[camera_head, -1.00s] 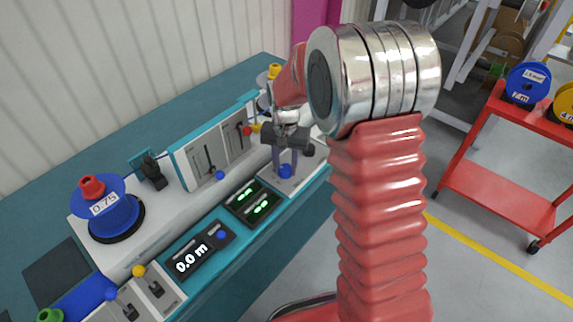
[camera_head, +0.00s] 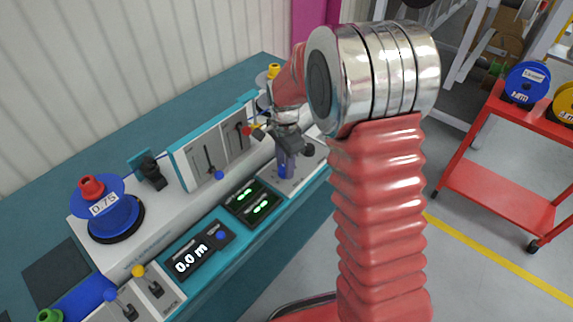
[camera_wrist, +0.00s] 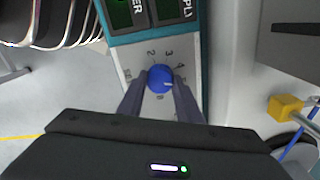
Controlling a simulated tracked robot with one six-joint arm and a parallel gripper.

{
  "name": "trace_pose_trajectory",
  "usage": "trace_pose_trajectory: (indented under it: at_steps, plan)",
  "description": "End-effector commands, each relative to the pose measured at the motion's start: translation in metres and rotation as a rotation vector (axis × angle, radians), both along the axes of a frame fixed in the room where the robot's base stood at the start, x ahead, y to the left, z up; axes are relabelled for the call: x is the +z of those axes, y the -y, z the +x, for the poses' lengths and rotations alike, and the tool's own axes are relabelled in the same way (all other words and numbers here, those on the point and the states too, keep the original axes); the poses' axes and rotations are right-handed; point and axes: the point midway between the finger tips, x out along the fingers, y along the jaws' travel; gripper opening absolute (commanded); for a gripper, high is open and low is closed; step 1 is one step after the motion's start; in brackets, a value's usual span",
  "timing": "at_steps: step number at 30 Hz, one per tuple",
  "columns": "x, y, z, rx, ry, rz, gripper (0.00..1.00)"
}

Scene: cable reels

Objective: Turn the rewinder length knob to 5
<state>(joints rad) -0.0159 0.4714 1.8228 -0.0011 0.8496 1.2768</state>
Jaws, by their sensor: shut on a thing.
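The blue length knob (camera_wrist: 160,78) sits on a pale dial panel (camera_wrist: 133,62) with printed numbers around it. In the wrist view 2, 3 and 4 can be read along its upper side. Other marks are partly hidden by my fingers. A pale mark on the knob points to the right, but I cannot tell exactly which number it meets. My gripper (camera_wrist: 159,88) is shut on the knob, one finger on each side. In the head view my gripper (camera_head: 285,165) reaches down to the panel, and its fingers hide most of the knob.
A rewinder display (camera_head: 190,260) reads 0.0 m. Green-lit displays (camera_head: 250,203) lie left of my gripper. A blue reel marked 0.75 (camera_head: 105,208) stands on the machine. A slotted guard panel (camera_head: 210,155) rises behind. A red cart (camera_head: 500,175) with reels stands right.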

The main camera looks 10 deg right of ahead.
Motion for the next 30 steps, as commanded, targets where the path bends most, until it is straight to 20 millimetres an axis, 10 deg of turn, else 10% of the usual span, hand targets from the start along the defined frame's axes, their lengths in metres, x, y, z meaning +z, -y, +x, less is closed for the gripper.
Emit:
trace_pose_trajectory:
  at_steps: [15,16,30]
  plan:
    - [0.0032,-0.0020,0.0052,-0.031,0.016,0.003,0.09]
    - [0.0032,-0.0021,0.0052,-0.031,0.016,0.003,0.32]
    - [0.0011,-0.0011,0.0018,-0.031,0.005,0.001,0.50]
